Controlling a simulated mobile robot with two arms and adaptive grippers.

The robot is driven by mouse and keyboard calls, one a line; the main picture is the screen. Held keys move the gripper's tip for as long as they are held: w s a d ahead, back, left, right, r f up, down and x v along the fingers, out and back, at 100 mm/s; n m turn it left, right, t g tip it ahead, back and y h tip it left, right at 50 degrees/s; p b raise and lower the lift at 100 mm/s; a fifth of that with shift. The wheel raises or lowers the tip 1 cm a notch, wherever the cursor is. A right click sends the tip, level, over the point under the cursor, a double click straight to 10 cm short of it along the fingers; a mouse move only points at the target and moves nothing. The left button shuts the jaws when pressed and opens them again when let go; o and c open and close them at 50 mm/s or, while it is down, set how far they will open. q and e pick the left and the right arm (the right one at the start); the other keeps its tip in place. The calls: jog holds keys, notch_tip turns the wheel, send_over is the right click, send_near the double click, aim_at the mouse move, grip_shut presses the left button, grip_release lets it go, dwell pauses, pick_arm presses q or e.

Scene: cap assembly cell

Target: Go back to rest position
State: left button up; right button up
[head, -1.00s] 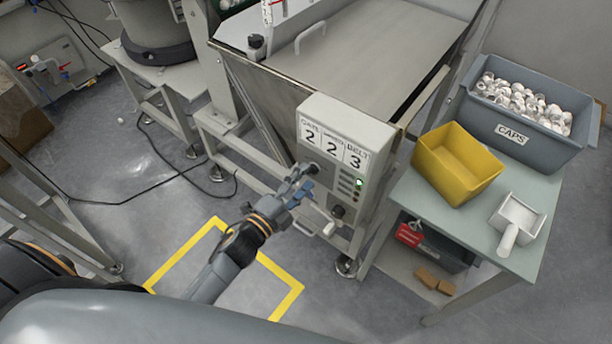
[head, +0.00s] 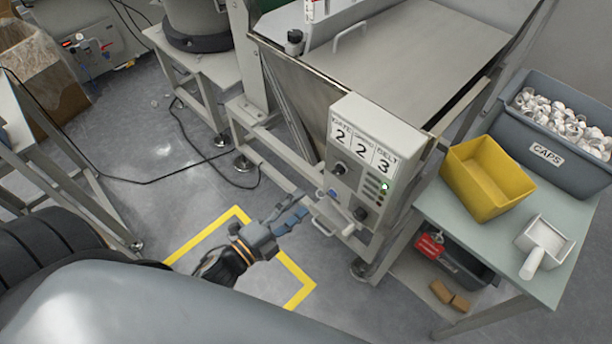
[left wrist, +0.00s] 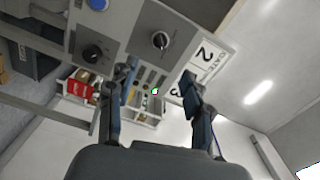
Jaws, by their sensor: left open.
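My left gripper (head: 292,216) is in the lower middle of the head view, in front of and below the control panel (head: 366,150), apart from it. In the left wrist view its two fingers (left wrist: 158,85) are spread with nothing between them. The panel carries number cards reading 2, 2, 3, black knobs, a lit green lamp and a blue button, which also shows in the left wrist view (left wrist: 97,4). My right gripper does not show.
A green-topped table (head: 450,208) at the right bears a yellow bin (head: 487,180), a white scoop (head: 545,245) and a grey CAPS crate (head: 545,150). The steel hopper (head: 420,60) stands behind the panel. Yellow floor tape (head: 205,233) marks open floor below the gripper.

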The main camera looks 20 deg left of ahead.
pick_arm(q)
jog(key=s+a+f+n+g+y, duration=0.1)
jog(key=s+f+n+g+y, duration=0.2)
jog(key=f, duration=0.7)
jog(key=s+a+f+n+g, duration=0.2)
jog(key=s+f+n, duration=0.15)
jog(key=f, duration=0.65)
jog(key=s+a+f+n+g+y, duration=0.1)
jog(key=s+f+n+g+y, duration=0.2)
jog(key=f, duration=0.7)
jog(key=s+f+n+g, duration=0.4)
jog(key=s+f, duration=0.3)
jog(key=s, duration=0.4)
jog(key=s+f+n+g, duration=0.4)
jog(key=s+f, duration=0.3)
jog(key=s, duration=0.4)
jog(key=shift+a+f, duration=0.25)
jog(key=shift+a, duration=0.05)
dwell(2.5)
